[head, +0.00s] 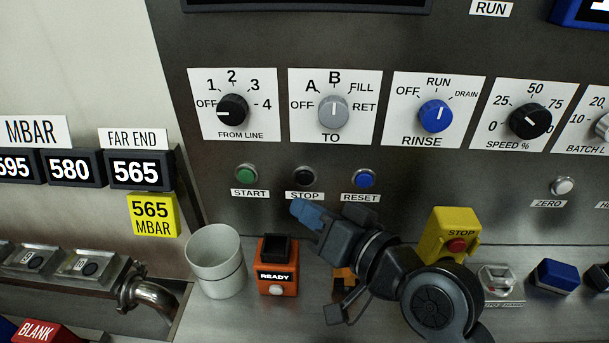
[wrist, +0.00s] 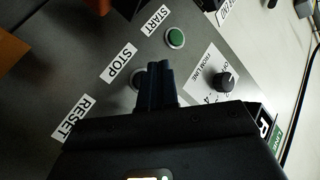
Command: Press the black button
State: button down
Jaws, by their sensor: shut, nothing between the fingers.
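The black button (head: 304,175) sits in a silver ring on the grey panel above the STOP label (head: 305,196), between the green START button (head: 246,175) and the blue RESET button (head: 364,179). My gripper (head: 298,208) is shut and empty, its blue fingertips just below the STOP label in the head view. In the wrist view, my shut fingers (wrist: 160,66) cover most of the black button; only an edge of its ring (wrist: 136,79) shows beside them. I cannot tell whether the fingertips touch the panel.
Rotary knobs, including the black FROM LINE knob (head: 233,109), stand above the buttons. On the ledge below are a white cup (head: 216,262), an orange READY box (head: 277,265) and a yellow box with a red STOP button (head: 457,246).

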jog(key=shift+s, duration=1)
dwell(0.7)
